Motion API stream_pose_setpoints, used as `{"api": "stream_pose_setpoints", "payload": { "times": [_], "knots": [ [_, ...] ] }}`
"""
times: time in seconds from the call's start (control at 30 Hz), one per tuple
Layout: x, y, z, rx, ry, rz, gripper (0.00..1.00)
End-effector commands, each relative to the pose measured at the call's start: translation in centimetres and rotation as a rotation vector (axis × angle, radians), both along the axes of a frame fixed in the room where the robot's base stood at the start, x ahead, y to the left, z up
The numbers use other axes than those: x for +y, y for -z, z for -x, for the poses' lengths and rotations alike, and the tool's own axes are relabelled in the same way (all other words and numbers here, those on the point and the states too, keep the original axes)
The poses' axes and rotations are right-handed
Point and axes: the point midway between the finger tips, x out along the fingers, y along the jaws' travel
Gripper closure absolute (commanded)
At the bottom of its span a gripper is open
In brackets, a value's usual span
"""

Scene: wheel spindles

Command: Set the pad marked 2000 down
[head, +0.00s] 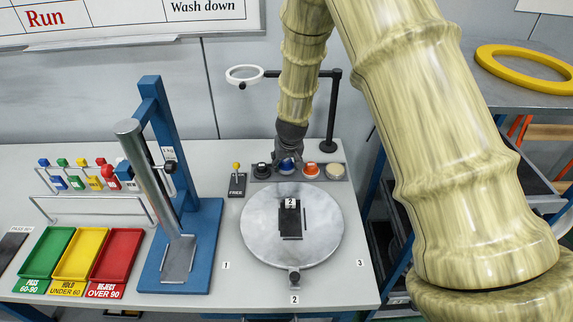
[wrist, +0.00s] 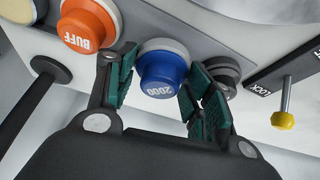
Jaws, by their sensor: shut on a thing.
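The blue pad marked 2000 (wrist: 161,74) has a round blue grip on a grey disc and sits between my gripper's two green-lined fingers. My gripper (wrist: 160,66) is shut on it. In the head view my gripper (head: 289,154) points down at the grey pad rack (head: 345,191), with the blue pad (head: 288,167) under it. The pad is at the rack between the orange BUFF pad (wrist: 88,25) and a black pad (wrist: 224,74). I cannot tell whether its disc touches the rack.
A cream pad (head: 335,172) stands at the rack's right end. A yellow-knobbed lever (head: 237,182) stands left of the rack. The round turntable (head: 262,247) with a dark block marked 2 lies in front. A lamp post (head: 331,110) rises close behind; a blue stand (head: 208,240) is left.

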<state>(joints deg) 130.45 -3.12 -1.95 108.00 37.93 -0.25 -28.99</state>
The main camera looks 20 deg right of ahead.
Motion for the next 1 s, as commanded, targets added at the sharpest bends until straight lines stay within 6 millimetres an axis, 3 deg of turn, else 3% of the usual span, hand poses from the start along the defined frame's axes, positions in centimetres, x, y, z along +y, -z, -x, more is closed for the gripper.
{"api": "stream_pose_setpoints", "payload": {
  "times": [0.2,0.57,0.6,1.0],
  "knots": [
    [-0.1,1.8,0.0,0.0,0.002,-0.001,0.71],
    [0.0,2.2,0.0,0.0,0.0,0.001,0.71],
    [0.0,2.1,0.0,-0.001,0.0,0.001,0.41],
    [0.0,1.8,0.0,-0.001,0.001,0.001,0.39]
  ]
}}
